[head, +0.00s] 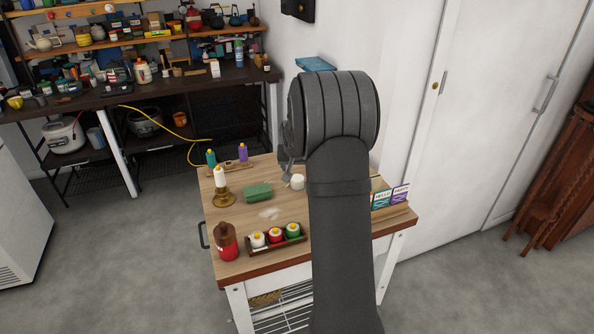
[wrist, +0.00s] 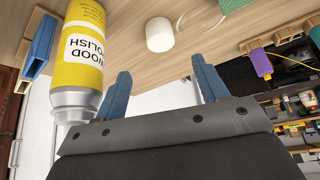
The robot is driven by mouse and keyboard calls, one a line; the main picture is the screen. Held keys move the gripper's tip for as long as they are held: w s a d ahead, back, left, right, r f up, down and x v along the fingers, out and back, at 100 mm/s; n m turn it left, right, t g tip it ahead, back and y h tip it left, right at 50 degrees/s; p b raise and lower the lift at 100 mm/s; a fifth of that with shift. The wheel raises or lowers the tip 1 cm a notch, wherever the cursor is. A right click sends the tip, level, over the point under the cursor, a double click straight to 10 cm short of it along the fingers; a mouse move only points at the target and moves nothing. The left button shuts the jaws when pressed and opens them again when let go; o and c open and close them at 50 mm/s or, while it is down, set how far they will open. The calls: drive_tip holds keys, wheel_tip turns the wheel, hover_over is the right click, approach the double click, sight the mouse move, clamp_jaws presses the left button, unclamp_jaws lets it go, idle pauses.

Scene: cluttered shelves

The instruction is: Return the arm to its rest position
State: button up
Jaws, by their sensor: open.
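My gripper (wrist: 163,80) shows in the wrist view as two blue fingers, spread apart with nothing between them. In the head view my dark arm rises over the right part of the wooden worktable (head: 235,263), and its end covers most of the gripper. A yellow wood polish can (wrist: 85,45) is close beside one finger in the wrist view; I cannot tell if they touch. The can is hidden behind my arm in the head view. A white cylinder (wrist: 160,34) lies beyond the fingertips on the tabletop, apart from them.
Cluttered shelves (head: 180,80) stand behind left. A white wall and cabinet (head: 490,110) are at right.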

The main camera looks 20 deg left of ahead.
idle(0.4)
drive_tip(key=x, duration=1.1)
drive_tip(key=shift+w+f, duration=0.1)
drive_tip(key=shift+f, duration=0.25)
drive_tip(key=shift+w+r, duration=0.1)
drive_tip(key=shift+r, duration=0.95)
